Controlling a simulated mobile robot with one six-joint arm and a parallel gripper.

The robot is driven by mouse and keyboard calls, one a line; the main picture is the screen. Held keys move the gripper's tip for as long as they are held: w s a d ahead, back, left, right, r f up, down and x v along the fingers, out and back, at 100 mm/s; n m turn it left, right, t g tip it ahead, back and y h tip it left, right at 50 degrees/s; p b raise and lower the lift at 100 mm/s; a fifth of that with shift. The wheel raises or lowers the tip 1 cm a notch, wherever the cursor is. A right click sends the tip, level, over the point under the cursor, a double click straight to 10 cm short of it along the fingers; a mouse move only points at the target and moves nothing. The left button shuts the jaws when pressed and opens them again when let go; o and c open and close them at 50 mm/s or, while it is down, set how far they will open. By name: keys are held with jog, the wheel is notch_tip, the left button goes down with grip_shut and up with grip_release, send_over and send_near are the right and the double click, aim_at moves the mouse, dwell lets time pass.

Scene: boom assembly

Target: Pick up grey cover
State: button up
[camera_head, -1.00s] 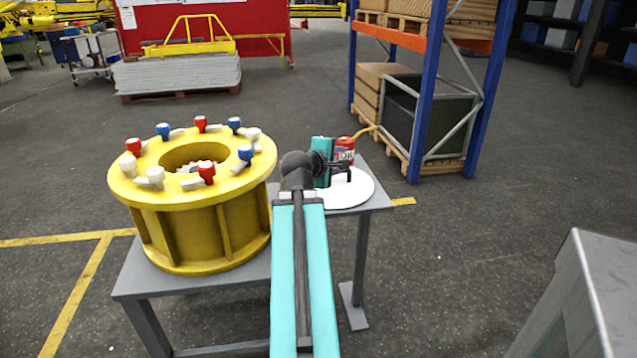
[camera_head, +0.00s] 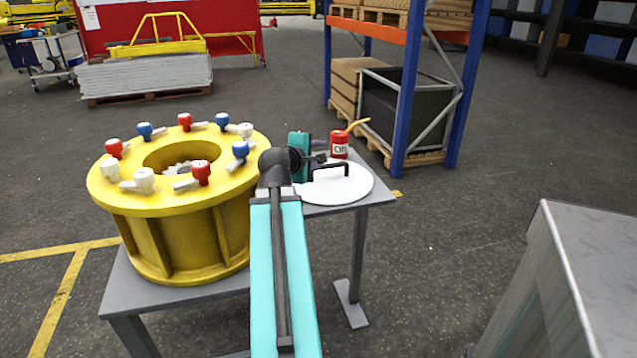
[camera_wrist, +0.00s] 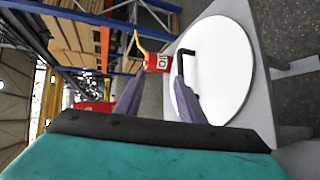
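The cover is a pale, nearly white round disc (camera_head: 352,190) with a black bar handle (camera_head: 345,166) on top. It lies flat on the right part of the grey table. In the wrist view the disc (camera_wrist: 232,75) and its handle (camera_wrist: 187,54) show large, right of centre. My gripper (camera_head: 322,158) is just left of the handle in the head view, partly hidden behind my wrist. In the wrist view its two fingers (camera_wrist: 157,88) stand apart with nothing between them. The right finger's tip appears close to the handle; I cannot tell whether they touch.
A red oil can (camera_head: 339,145) with a yellow spout stands behind the cover. A large yellow ring-shaped part (camera_head: 190,235) with red, blue and white knobs fills the table's left side. A blue-orange rack (camera_head: 402,110) stands behind. A grey metal surface (camera_head: 590,250) is at right.

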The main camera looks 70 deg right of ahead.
jog(key=f+b, duration=0.1)
jog(key=f, duration=0.1)
jog(key=b, duration=0.5)
send_near(328, 167)
jog(key=v, duration=0.2)
jog(key=shift+s+a+r, duration=0.1)
jog(key=shift+a+r, duration=0.05)
jog(key=shift+a, duration=0.2)
jog(key=shift+d+r+p, duration=0.2)
jog(key=shift+d+p, duration=0.05)
jog(key=shift+p, duration=0.7)
jog(key=d+p, duration=0.1)
jog(key=p, duration=0.3)
jog(key=shift+d+f, duration=0.1)
jog(key=d+p, duration=0.1)
jog(key=p, duration=0.6)
jog(key=shift+f+p, duration=0.3)
jog(key=shift+f, duration=0.1)
jog(key=x, duration=0.3)
jog(key=shift+d+f, duration=0.2)
jog(key=shift+x, duration=1.2)
jog(key=shift+d, duration=0.1)
